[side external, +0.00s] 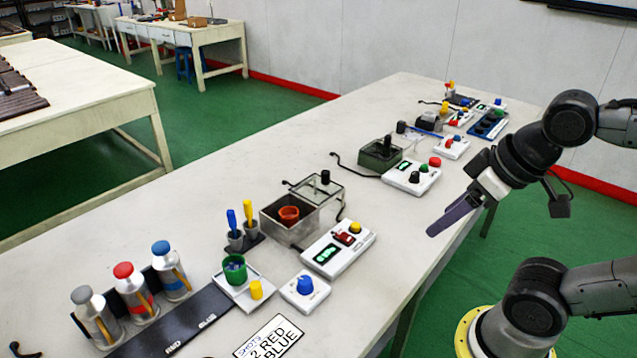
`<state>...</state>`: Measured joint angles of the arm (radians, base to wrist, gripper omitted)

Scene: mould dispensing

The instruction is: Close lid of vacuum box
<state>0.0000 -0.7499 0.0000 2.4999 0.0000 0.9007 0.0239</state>
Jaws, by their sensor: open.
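The vacuum box (273,223) stands in the middle of the table, a see-through box with an open top. An orange cup (289,213) sits inside it. Its clear lid (312,190), with a black knob (325,177), is off the opening, at the box's back-right side. I cannot tell whether it is hinged or loose. My gripper (437,229) has dark purple fingers and is open and empty.
A white control panel (323,262) with a red switch and yellow button sits right of the box. A dark green device (381,158) stands behind. Screwdriver-like tools (241,225), a green cup (235,268) and several bottles (128,285) are at left.

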